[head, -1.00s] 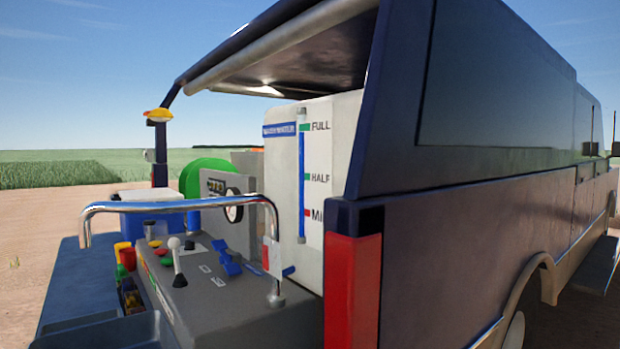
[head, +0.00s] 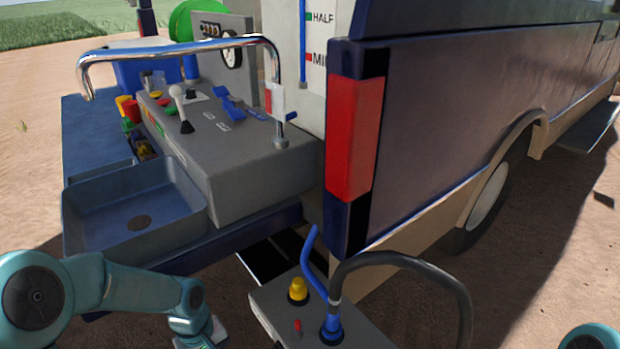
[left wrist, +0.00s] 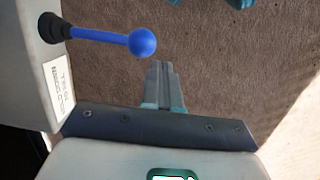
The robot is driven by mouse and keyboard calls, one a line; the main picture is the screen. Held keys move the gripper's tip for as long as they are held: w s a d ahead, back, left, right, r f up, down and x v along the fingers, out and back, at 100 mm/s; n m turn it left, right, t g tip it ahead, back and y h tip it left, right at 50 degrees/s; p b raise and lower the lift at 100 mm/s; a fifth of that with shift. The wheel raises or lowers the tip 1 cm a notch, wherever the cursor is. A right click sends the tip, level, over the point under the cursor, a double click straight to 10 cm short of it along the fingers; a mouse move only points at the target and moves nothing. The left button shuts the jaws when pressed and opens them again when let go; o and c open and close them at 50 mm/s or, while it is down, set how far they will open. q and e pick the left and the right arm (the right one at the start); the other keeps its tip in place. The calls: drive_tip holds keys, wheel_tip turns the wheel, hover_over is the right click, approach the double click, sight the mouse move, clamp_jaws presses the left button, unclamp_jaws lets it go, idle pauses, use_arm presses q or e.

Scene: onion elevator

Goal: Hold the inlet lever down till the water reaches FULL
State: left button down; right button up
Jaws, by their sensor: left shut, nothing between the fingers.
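In the left wrist view a blue lever (left wrist: 98,36) with a round ball knob sticks out of a pale box through a black boot. In the head view the white tank (head: 318,85) shows the HALF mark and part of the lowest mark by a blue gauge tube (head: 303,50). FULL is above the frame, so the level there is hidden. My right gripper is not in view.
A grey box (head: 270,312) with a yellow knob and a black hose (head: 420,262) is at bottom centre. The dark van (head: 450,120) fills the right.

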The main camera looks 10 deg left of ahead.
use_arm(q)
wheel_tip(320, 180, up, 6)
drive_tip(key=a, duration=0.2)
drive_tip(key=shift+s+f+p, duration=0.2)
drive_tip(key=shift+s+p, duration=0.05)
drive_tip(key=shift+p, duration=0.15)
drive_tip(key=s+d+f+m+p, duration=0.2)
drive_tip(key=s+d+f+p, duration=0.1)
drive_tip(key=d, duration=0.2)
drive_tip(key=s+d+f+m+t+h+p, duration=0.1)
drive_tip(key=s+d+f+m+p, duration=0.2)
drive_tip(key=d, duration=0.3)
drive_tip(key=s+d+f+m+h+p, duration=0.1)
drive_tip(key=s+d+f+m+p, duration=0.1)
drive_tip(key=d, duration=0.4)
drive_tip(key=shift+s+d+f+m+p, duration=0.15)
drive_tip(key=shift+s+f+m+p, duration=0.35)
drive_tip(key=shift+s+p, duration=0.35)
drive_tip(key=shift+w, duration=0.1)
